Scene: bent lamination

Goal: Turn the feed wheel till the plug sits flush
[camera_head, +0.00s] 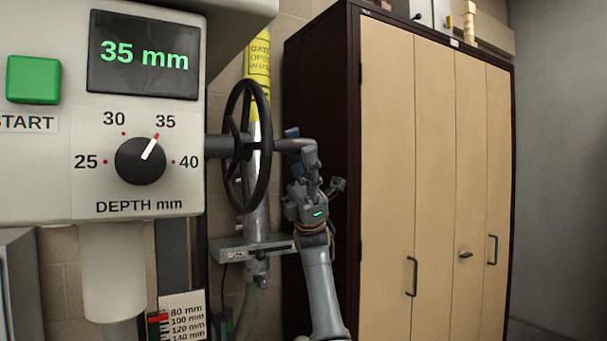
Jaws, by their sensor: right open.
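The feed wheel (263,150) is a black spoked handwheel, seen nearly edge-on, on a grey shaft at the right side of the machine. The machine's display (144,56) reads 35 mm, and the depth knob (140,161) points near 35. I cannot make out the plug. My left gripper is not in view.
A green START button (34,79) is at the upper left. A scale (186,317) with a red marker near 80 mm stands below. A tall dark-framed cabinet (436,180) with tan doors stands right of my arm. A pipe with yellow label (259,62) runs behind the wheel.

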